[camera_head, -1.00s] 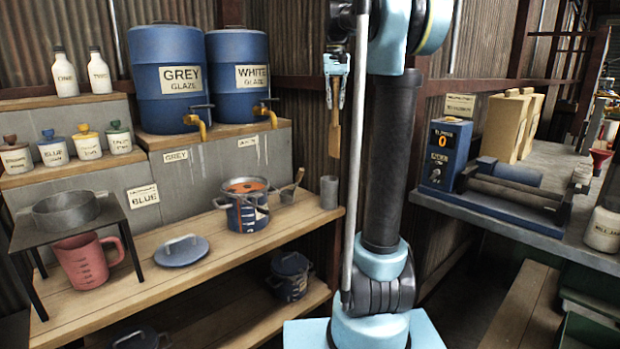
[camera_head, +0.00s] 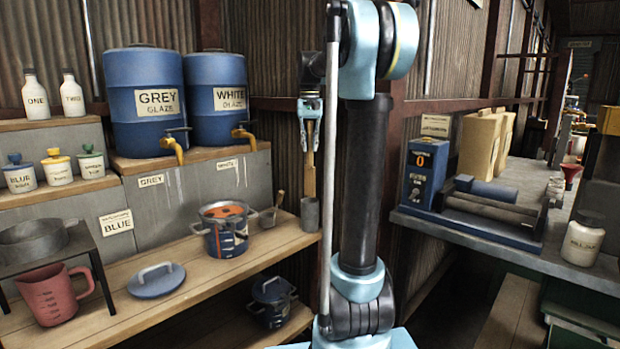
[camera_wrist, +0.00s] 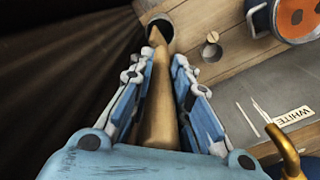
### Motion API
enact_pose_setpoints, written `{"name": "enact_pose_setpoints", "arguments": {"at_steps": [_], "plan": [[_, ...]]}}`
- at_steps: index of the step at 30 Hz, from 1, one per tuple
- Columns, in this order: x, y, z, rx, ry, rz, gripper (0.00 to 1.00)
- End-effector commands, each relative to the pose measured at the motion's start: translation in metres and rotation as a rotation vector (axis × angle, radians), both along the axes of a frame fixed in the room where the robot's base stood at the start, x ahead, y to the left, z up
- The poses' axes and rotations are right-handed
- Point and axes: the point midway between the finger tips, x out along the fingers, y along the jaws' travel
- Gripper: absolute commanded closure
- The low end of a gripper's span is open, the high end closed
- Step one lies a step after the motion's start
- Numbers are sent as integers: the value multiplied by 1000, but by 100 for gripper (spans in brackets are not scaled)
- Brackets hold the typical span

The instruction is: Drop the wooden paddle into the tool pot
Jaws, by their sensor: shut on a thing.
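The wooden paddle (camera_head: 310,168) hangs upright below my gripper (camera_head: 309,112), which is shut on its upper part. The tool pot (camera_head: 310,218) appears to be the small grey cylinder at the right end of the wooden shelf. In the head view the paddle's lower end meets the pot's rim; I cannot tell if it is just above or slightly inside. In the wrist view the paddle (camera_wrist: 158,115) runs between the fingers (camera_wrist: 160,62), its tip overlapping the near side of the pot's dark round opening (camera_wrist: 161,27).
A grey cup with a stick (camera_head: 270,214) and a blue pot of orange liquid (camera_head: 222,240) stand left of the tool pot. Blue glaze barrels (camera_head: 221,120) with yellow taps stand behind at left. A bench with rollers (camera_head: 490,205) is at right.

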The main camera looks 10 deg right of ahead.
Motion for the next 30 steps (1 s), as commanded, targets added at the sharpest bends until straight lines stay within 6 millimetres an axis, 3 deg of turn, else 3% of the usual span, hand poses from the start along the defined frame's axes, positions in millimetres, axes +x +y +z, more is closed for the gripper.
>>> {"name": "enact_pose_setpoints", "arguments": {"at_steps": [3, 9, 17, 24, 30], "plan": [[0, 0, -26, 0, 0, 0, 100], [0, 0, -57, 0, 0, 0, 100], [0, 0, -72, 0, 0, 0, 100], [0, 0, -103, 0, 0, 0, 100], [0, 0, -108, 0, 0, 0, 100]]}}
